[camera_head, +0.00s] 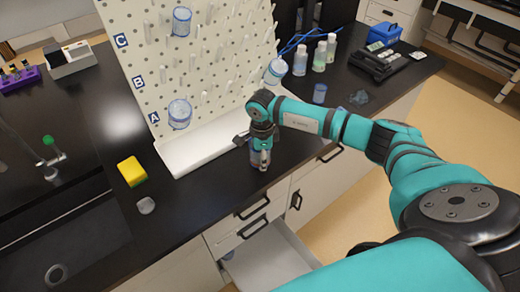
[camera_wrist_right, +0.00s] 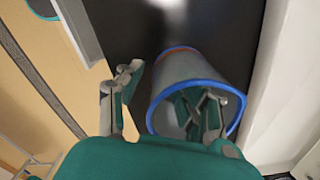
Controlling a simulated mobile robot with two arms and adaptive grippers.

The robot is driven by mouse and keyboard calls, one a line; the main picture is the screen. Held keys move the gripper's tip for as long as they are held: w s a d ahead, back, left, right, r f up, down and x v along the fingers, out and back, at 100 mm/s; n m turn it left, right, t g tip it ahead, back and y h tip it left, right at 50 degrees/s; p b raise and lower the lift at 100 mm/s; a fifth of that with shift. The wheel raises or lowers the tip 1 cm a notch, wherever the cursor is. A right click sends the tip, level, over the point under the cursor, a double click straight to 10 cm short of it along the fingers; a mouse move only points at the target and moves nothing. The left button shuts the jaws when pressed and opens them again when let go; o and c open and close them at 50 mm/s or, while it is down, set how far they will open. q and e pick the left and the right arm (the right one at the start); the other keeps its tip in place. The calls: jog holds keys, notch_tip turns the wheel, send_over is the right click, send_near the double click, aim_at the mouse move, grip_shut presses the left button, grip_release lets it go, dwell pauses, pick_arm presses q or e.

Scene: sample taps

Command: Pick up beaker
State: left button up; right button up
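A clear beaker with a blue rim (camera_wrist_right: 197,65) stands on the black counter. Its mouth faces the camera in the right wrist view. In the head view the beaker (camera_head: 257,158) is partly hidden behind my right gripper (camera_head: 262,150). In the right wrist view my right gripper (camera_wrist_right: 168,90) is open across the beaker's near left wall. One finger is outside the beaker to the left, and the other appears inside its mouth. I see no clear grip on the wall. My left gripper is not in view.
A white pegboard (camera_head: 212,60) with several blue-rimmed beakers stands behind, on a white tray (camera_head: 200,150). A small beaker (camera_head: 320,93) and bottles (camera_head: 320,56) stand right. A yellow sponge (camera_head: 132,171) lies left. A drawer (camera_head: 268,262) is open below the counter.

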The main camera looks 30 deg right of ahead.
jog(key=shift+f, duration=0.3)
grip_shut()
jog(key=shift+r, duration=0.2)
